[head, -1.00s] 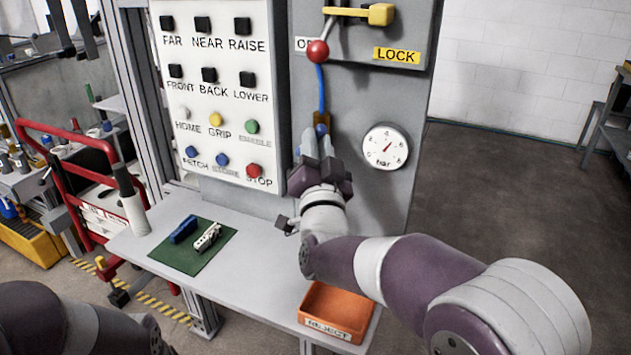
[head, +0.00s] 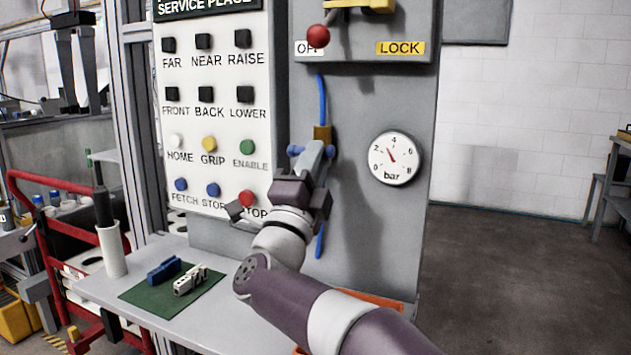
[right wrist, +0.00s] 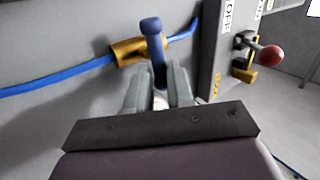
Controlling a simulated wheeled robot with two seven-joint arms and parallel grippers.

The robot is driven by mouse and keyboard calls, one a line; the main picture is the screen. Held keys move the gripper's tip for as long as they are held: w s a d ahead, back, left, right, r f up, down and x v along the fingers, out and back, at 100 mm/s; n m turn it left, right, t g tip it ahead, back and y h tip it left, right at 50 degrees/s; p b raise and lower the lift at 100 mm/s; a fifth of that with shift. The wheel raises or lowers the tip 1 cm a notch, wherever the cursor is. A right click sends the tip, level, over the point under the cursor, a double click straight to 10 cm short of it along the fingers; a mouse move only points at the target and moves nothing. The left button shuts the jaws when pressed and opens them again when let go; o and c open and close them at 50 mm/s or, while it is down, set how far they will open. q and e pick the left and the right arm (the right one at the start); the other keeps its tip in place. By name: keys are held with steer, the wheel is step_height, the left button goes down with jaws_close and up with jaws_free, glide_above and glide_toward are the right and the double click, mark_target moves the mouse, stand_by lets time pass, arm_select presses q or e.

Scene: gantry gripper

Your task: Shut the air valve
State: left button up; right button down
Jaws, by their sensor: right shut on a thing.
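The air valve has a brass body (head: 322,133) on a blue hose (head: 321,95) that runs down the grey panel. Its blue handle (head: 296,151) lies across the hose line, partly hidden by my fingers. In the right wrist view the handle (right wrist: 153,40) stands crosswise to the hose and reaches down between the fingers, beside the brass body (right wrist: 130,52). My right gripper (head: 316,157) is shut on the handle. The pressure gauge (head: 395,158) marked bar has its needle pointing up and left, between 2 and 4. My left gripper is not in view.
A button panel (head: 213,130) stands close left of my right gripper. A lever with a red knob (head: 318,36) is above the valve, near the LOCK label. Below are a table (head: 105,290) with a green mat (head: 150,302) and an orange bin (head: 372,299).

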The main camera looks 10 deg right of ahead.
steer(key=shift+m+g+h+b, duration=0.45)
steer(key=shift+m+h, duration=0.35)
steer(key=shift+m, duration=0.2)
steer(key=c, duration=1.1)
jaws_free()
steer(key=shift+f, duration=0.1)
steer(key=v, duration=1.2)
steer(key=shift+s+a+f, duration=0.15)
steer(key=shift+s+f, duration=0.05)
